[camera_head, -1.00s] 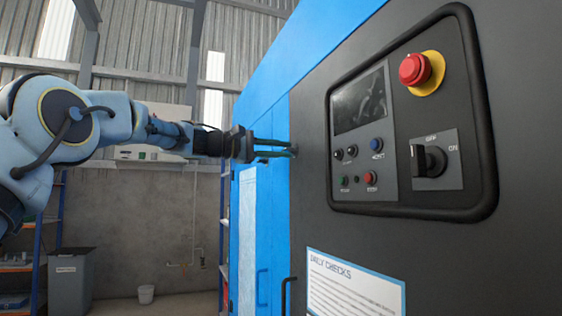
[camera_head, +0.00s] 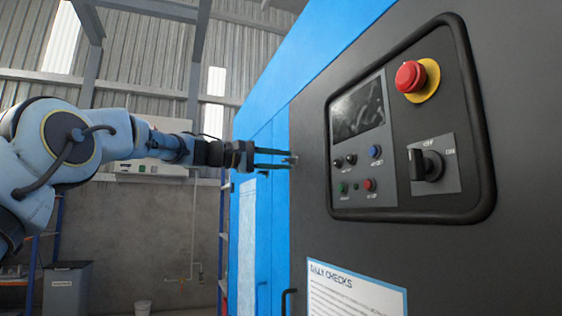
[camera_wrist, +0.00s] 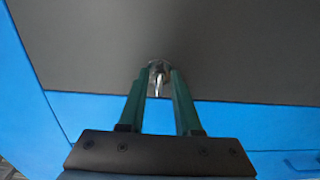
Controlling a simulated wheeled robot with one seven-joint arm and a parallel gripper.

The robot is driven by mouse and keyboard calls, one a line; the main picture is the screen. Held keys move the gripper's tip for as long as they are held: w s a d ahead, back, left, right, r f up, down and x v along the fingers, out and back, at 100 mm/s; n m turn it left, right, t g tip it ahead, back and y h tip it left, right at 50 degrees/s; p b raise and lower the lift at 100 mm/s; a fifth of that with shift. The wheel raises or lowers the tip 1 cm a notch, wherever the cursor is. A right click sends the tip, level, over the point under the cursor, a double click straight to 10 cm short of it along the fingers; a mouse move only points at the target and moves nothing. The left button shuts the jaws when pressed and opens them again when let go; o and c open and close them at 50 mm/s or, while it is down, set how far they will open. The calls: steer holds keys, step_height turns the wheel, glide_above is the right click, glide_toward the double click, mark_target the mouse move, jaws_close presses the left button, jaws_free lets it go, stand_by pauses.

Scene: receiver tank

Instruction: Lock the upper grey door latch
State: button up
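The upper door latch (camera_wrist: 157,72) is a small metallic fitting on the dark grey panel. In the wrist view it lies between my fingertips, with a thin light handle pointing down the picture. It also shows in the head view (camera_head: 292,159), small and partly hidden by the fingertips. My gripper (camera_wrist: 160,72) has two dark green fingers, one on each side of the latch, with a visible gap between them. I cannot tell whether either finger touches the handle. In the head view my gripper (camera_head: 288,158) reaches in from the left, fingertips at the panel.
Right of the latch is a control panel with a screen (camera_head: 358,108), a red emergency stop (camera_head: 410,77) and a black rotary switch (camera_head: 427,165). A black door handle (camera_head: 288,301) and a checks sheet (camera_head: 352,290) lie below. Open air surrounds my arm at left.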

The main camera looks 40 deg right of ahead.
steer(key=shift+o, duration=0.4)
steer(key=shift+w+a, duration=0.15)
steer(key=shift+a, duration=0.2)
steer(key=b+v, duration=0.1)
steer(key=v, duration=0.9)
